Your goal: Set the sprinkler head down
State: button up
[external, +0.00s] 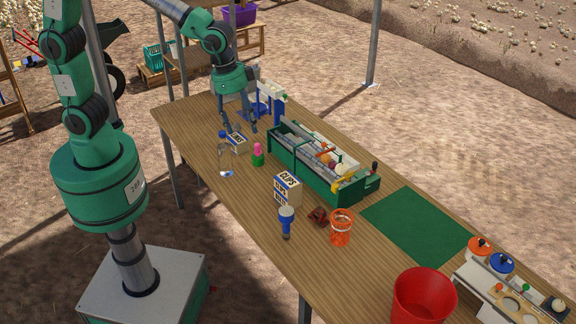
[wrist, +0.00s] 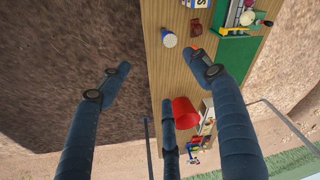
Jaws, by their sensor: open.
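My gripper (external: 238,132) is open over the far left part of the wooden table, near a small labelled box (external: 237,143). In the wrist view its dark blue fingers are spread wide, with nothing between them (wrist: 160,66). No object is clearly recognisable as the sprinkler head. A blue piece with a pale round top (external: 286,220) stands on the table near its front edge; its round top also shows in the wrist view (wrist: 169,39). A small white and blue item (external: 227,173) lies near the left edge, too small to identify.
A green divided tray (external: 325,187) holds several things. Nearby are a clips box (external: 287,188), a green and pink bottle (external: 258,155), an orange mesh cup (external: 341,229) and a red bucket (external: 421,300). A green mat (external: 418,227) is bare. A blue stand (external: 268,104) is behind my gripper.

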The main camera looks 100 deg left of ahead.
jog(key=s+r+t, duration=0.1)
jog(key=s+r, duration=0.3)
jog(key=s, duration=0.5)
jog(key=s+r+t, duration=0.1)
jog(key=s+r, duration=0.3)
jog(key=s, duration=0.6)
jog(key=s+r+n+t, duration=0.1)
jog(key=s+r, duration=0.3)
jog(key=s, duration=0.5)
jog(key=shift+s+d+r, duration=0.2)
jog(key=shift+s+d, duration=0.15)
jog(key=shift+d, duration=0.05)
notch_tip(320, 180, down, 14)
jog(key=b, duration=1.3)
jog(key=shift+b, duration=0.4)
